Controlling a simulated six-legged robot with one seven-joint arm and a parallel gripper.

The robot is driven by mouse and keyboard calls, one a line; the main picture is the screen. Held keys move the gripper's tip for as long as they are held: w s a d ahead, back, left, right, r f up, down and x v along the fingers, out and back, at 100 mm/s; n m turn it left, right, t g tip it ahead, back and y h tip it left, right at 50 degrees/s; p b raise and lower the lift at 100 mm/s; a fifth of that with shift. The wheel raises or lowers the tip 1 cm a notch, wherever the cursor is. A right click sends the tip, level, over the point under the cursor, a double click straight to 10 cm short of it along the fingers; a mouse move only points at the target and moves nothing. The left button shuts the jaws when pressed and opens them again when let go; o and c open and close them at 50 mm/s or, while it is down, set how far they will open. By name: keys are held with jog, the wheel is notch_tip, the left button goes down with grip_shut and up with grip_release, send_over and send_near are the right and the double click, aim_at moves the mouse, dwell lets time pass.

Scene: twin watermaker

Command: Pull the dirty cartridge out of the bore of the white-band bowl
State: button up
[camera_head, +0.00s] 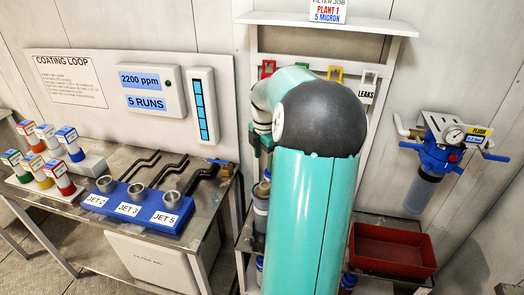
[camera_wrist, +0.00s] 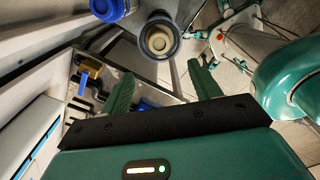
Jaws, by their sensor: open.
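In the wrist view, a round bowl (camera_wrist: 173,25) with a dark blue-grey rim faces my camera. A pale, dirty-beige cartridge end (camera_wrist: 156,41) shows inside its bore. I cannot make out the colour of any band on this bowl. My gripper (camera_wrist: 160,72) is open, with its two green fingers apart and nothing between them. The bowl's mouth lies beyond the fingertips, roughly between them in the picture; no contact shows. In the head view, my teal arm hides most of the filter stand, and I cannot clearly make out the gripper there.
A red tray (camera_head: 392,250) sits right of my arm. A blue-topped filter housing with a gauge (camera_head: 428,160) hangs on the right wall. Left stands a bench with a blue jet block (camera_head: 133,207) and several capped bottles. Another blue part (camera_wrist: 109,8) is beside the bowl.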

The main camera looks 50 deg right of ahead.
aim_at(264, 185)
notch_tip(264, 185, down, 11)
jog(key=shift+f, duration=0.1)
dwell(0.3)
jog(key=c, duration=1)
jog(key=o, duration=0.3)
jog(key=shift+c, duration=1.4)
notch_tip(264, 185, up, 26)
jog(key=shift+f, duration=0.15)
dwell(2.5)
